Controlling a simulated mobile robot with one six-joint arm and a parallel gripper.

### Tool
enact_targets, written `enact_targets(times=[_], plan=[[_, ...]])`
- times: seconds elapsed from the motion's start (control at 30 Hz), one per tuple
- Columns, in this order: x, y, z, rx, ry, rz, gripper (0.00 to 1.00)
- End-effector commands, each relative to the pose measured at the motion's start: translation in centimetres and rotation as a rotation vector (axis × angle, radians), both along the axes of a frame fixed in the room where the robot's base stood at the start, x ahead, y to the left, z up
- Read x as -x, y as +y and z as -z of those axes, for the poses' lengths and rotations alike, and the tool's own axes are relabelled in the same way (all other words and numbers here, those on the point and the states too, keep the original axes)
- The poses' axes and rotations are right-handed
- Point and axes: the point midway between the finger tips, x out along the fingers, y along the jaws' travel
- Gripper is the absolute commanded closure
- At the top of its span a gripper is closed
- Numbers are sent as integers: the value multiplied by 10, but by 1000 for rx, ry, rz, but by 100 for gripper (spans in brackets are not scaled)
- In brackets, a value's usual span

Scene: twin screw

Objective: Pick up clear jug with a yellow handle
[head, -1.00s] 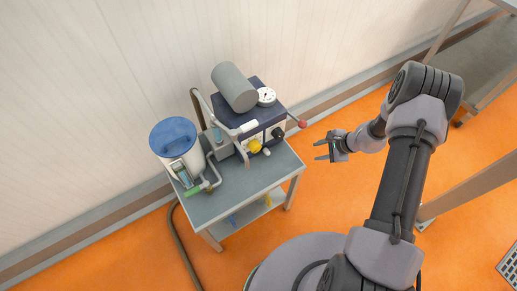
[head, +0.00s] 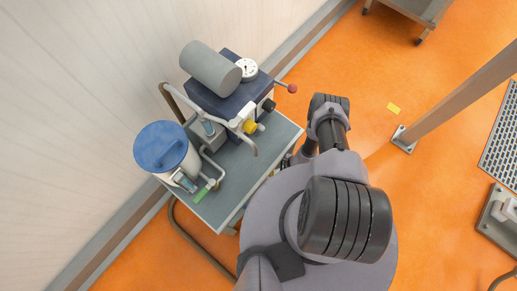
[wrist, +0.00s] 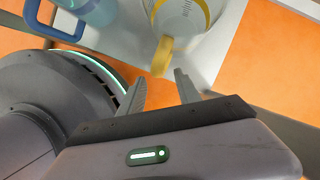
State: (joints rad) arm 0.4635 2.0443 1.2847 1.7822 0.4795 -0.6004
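The clear jug (wrist: 193,18) is at the top of the wrist view, with graduation marks on its wall and a yellow handle (wrist: 164,52) pointing toward me. My gripper (wrist: 160,76) is open, its two fingers apart. The near end of the handle shows at the gap between the fingertips, and I cannot tell whether anything touches. The jug stands on a pale grey surface (wrist: 222,48). In the head view the jug is hidden and my gripper is mostly behind my own arm beside the cart.
A second clear vessel with a blue handle (wrist: 50,28) stands left of the jug. In the head view, a cart (head: 235,178) carries a machine with a grey cylinder (head: 210,68) and a blue-lidded tank (head: 160,146). A post (head: 450,95) and open orange floor lie right.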

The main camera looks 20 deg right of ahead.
Motion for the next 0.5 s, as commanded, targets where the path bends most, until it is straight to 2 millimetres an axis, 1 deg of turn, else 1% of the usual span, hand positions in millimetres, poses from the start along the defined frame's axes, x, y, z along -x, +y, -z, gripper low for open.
enact_targets(times=[0.03, 0.1, 0.17, 0.3, 0.33, 0.4, 0.47, 0.5], plan=[[0, 6, 17, 0, 0, -4, 60], [-3, 10, 29, 0, 0, -3, 60], [-4, 12, 31, 0, -1, -2, 60], [-4, 12, 27, 0, 0, -1, 60], [-4, 11, 27, 0, 0, -1, 62], [-4, 12, 26, 0, 0, -1, 76], [-4, 11, 26, 0, 0, -1, 88], [-4, 11, 26, 0, 1, -1, 96]])
